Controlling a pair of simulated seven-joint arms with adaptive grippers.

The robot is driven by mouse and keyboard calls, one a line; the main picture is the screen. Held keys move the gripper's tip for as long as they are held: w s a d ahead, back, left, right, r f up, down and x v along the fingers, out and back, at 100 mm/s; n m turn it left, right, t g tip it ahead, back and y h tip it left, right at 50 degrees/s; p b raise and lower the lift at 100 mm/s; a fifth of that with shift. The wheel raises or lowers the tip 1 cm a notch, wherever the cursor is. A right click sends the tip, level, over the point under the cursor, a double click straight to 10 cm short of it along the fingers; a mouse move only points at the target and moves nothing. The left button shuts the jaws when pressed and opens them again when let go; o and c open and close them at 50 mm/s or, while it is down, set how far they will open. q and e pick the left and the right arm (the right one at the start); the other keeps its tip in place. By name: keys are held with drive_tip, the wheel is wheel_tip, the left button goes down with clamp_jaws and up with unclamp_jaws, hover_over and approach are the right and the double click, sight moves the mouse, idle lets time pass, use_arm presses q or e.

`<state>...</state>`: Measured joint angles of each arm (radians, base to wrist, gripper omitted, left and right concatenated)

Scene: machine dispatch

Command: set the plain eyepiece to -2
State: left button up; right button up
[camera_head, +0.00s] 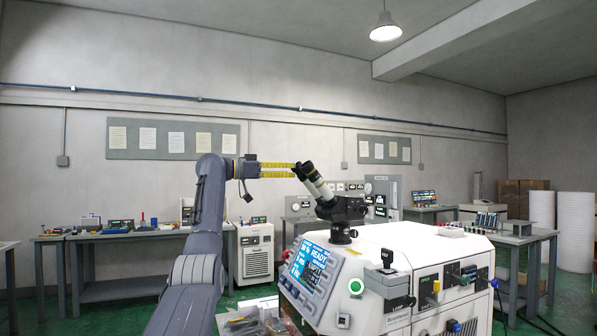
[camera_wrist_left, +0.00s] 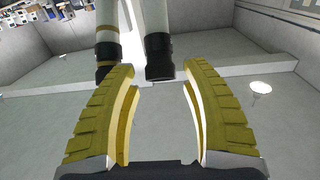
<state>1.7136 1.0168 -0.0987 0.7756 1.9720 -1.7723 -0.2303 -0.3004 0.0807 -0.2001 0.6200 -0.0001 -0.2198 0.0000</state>
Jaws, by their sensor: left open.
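The plain eyepiece (camera_wrist_left: 156,40) is a white tube with a black end, in the left wrist view. The gold-banded eyepiece (camera_wrist_left: 107,42) is to its left, partly behind a finger. Both belong to the black binocular microscope head (camera_head: 342,208) on the white machine (camera_head: 375,262). My left gripper (camera_head: 296,169) reaches in from the left at the eyepieces' upper ends. Its yellow fingers (camera_wrist_left: 160,70) are open, with the plain eyepiece's black end showing between their tips. I cannot tell whether they touch it. No scale is readable. My right gripper is not in view.
The machine's front has a blue display (camera_head: 309,266), a lit green button (camera_head: 356,287) and a black-topped post (camera_head: 387,258). A workbench (camera_head: 130,237) with small items stands at the left, and another table (camera_head: 520,238) at the right. The air around the eyepieces looks clear.

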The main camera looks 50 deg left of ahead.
sight(298, 169)
use_arm(q)
drive_tip(key=shift+x, duration=2.1)
drive_tip(key=c, duration=1)
